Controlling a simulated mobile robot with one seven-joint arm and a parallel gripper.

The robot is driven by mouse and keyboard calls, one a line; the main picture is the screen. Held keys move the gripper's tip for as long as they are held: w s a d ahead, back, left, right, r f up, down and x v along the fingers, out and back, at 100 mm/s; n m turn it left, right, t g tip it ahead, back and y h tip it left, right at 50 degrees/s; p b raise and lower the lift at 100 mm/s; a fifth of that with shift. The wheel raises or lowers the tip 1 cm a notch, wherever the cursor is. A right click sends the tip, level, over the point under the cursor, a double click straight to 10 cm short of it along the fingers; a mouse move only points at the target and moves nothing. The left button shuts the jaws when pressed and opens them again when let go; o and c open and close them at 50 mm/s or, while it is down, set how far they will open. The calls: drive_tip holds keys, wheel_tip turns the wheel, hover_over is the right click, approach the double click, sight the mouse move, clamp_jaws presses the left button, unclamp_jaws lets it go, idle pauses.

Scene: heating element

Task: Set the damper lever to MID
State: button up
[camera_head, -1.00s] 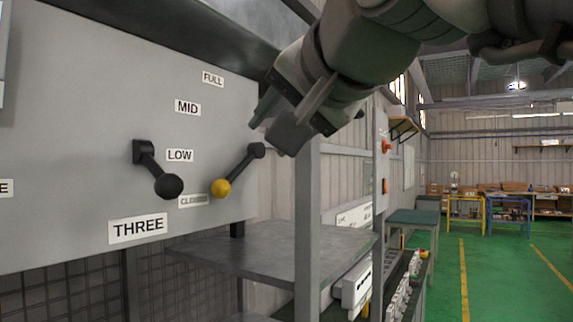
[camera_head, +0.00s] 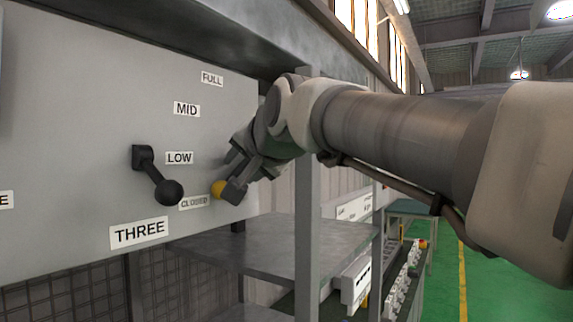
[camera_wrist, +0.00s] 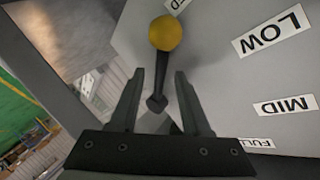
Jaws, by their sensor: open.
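The damper lever has a yellow knob (camera_head: 218,189) beside the CLOSED label (camera_head: 193,202) on the grey panel. In the wrist view the yellow knob (camera_wrist: 165,33) lies just beyond my fingertips, and its dark rod (camera_wrist: 161,75) runs between the fingers. My gripper (camera_head: 233,174) is open at the lever and hides its rod and pivot in the head view. My gripper's two fingers (camera_wrist: 160,76) stand apart on either side of the rod. The MID label (camera_head: 187,109) is higher on the panel, above LOW (camera_head: 180,157) and below FULL (camera_head: 212,78).
A black-knobbed lever (camera_head: 168,191) sits left of the yellow knob, above the THREE label (camera_head: 139,232). A grey post (camera_head: 308,220) and a metal shelf (camera_head: 270,248) stand right of and below the panel. A dark ledge overhangs the panel.

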drive_tip(key=shift+c, duration=0.2)
clamp_jaws()
idle(1.2)
